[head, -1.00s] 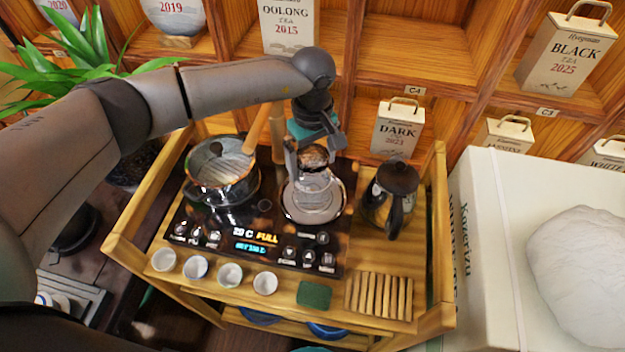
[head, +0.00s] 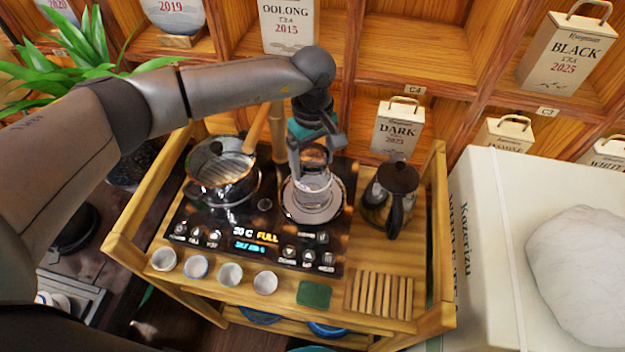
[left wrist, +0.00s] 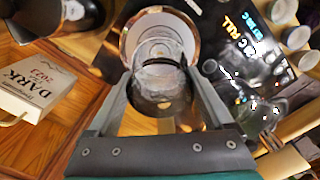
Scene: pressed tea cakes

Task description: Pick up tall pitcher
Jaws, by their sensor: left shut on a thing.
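The tall pitcher (head: 315,187) is clear glass and stands upright on or just above a round, pale-rimmed plate (head: 290,207) on the black tea panel. My left gripper (head: 315,158) comes down from above, with one finger on each side of the pitcher's upper part, shut on it. In the left wrist view the pitcher (left wrist: 160,75) sits between the two fingers, with the plate's rim (left wrist: 126,42) beyond it. Whether its base touches the plate is hard to tell. My right gripper is in neither view.
A glass pot (head: 222,175) stands to the left, and a dark-lidded jug (head: 395,190) to the right. Several small cups (head: 230,273), a green pad (head: 314,295) and a slatted wooden rest (head: 378,295) line the front. Shelves with tea boxes rise behind.

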